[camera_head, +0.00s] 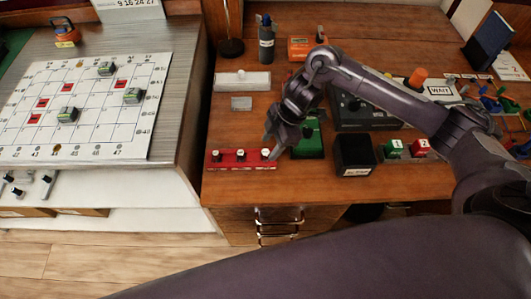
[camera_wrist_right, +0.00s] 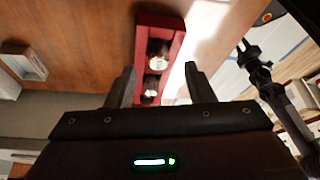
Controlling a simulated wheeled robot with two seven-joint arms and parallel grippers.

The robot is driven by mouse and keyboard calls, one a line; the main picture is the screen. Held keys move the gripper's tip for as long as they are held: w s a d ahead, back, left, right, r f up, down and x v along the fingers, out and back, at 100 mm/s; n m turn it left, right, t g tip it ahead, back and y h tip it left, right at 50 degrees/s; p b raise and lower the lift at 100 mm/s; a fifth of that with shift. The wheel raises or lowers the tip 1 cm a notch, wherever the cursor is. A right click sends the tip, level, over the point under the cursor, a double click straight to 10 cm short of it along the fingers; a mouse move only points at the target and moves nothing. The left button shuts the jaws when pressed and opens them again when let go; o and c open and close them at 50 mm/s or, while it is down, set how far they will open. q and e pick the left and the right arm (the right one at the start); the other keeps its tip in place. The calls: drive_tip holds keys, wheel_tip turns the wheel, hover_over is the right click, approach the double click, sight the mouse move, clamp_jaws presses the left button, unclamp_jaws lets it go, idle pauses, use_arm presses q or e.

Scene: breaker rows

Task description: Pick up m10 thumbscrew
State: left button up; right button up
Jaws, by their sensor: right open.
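A red rail (camera_head: 240,160) lies near the front edge of the wooden bench and holds three dark thumbscrews with pale tops: a left one (camera_head: 216,155), a middle one (camera_head: 240,154) and a right one (camera_head: 265,153). Their marks are too small to read, so I cannot tell which is m10. My right gripper (camera_head: 274,138) is above the right end of the rail. In the right wrist view its open fingers (camera_wrist_right: 161,80) frame part of the rail (camera_wrist_right: 174,45). Two thumbscrews show there; nothing is gripped. A dark arm, probably my left, shows at right in that view.
A green block (camera_head: 308,140) and a black open box (camera_head: 355,155) stand right of the gripper. A white block (camera_head: 242,81) and a grey plate (camera_head: 241,103) lie behind the rail. A gridded board (camera_head: 95,135) is on the left bench. Bare wood surrounds the plate.

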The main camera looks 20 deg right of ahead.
sight(266, 152)
drive_tip(key=x, duration=0.3)
drive_tip(key=shift+w+a+f, duration=0.1)
drive_tip(key=shift+a+f, duration=0.05)
drive_tip(key=shift+f, duration=0.05)
clamp_jaws()
drive_tip(key=shift+r, duration=0.1)
